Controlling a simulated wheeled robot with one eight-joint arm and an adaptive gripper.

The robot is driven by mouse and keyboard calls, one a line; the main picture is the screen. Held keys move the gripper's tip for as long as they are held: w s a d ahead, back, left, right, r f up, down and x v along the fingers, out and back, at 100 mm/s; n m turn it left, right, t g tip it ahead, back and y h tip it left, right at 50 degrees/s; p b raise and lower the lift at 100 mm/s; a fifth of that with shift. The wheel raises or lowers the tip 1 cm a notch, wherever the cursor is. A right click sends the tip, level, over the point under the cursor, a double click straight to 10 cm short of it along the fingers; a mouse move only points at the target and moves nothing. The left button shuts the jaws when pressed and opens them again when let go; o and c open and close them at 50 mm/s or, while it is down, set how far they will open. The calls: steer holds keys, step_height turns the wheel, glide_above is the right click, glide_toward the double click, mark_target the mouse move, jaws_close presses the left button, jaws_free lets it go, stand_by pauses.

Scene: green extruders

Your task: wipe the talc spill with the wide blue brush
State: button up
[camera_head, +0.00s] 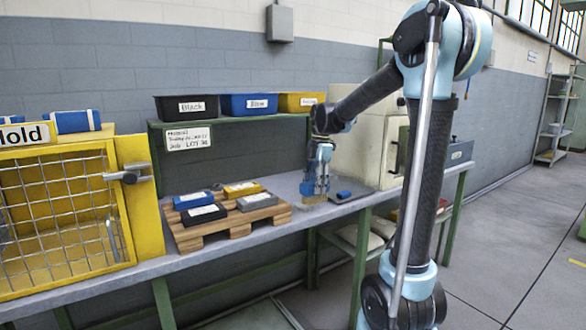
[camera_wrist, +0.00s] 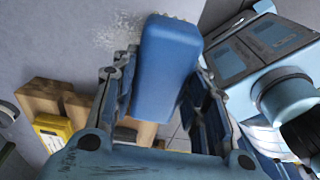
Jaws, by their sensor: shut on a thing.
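My gripper (camera_head: 315,184) points down over the grey bench top and is shut on the wide blue brush. In the wrist view the brush's blue block (camera_wrist: 167,58) sits between the two fingers, with pale bristle tips along its far edge. In the head view its tan bristles (camera_head: 312,198) are at or just above the bench top; I cannot tell if they touch. The talc spill (camera_wrist: 118,32) is a patch of white specks on the grey surface, beside the brush on its left in the wrist view. In the head view the spill is hard to make out.
A wooden pallet (camera_head: 236,229) with several labelled packs stands left of the gripper. A small blue item (camera_head: 344,194) lies on a dark mat (camera_head: 358,190) just right of it. A shelf with black (camera_head: 186,107), blue (camera_head: 248,104) and yellow bins stands behind.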

steer(key=shift+r, duration=2.4)
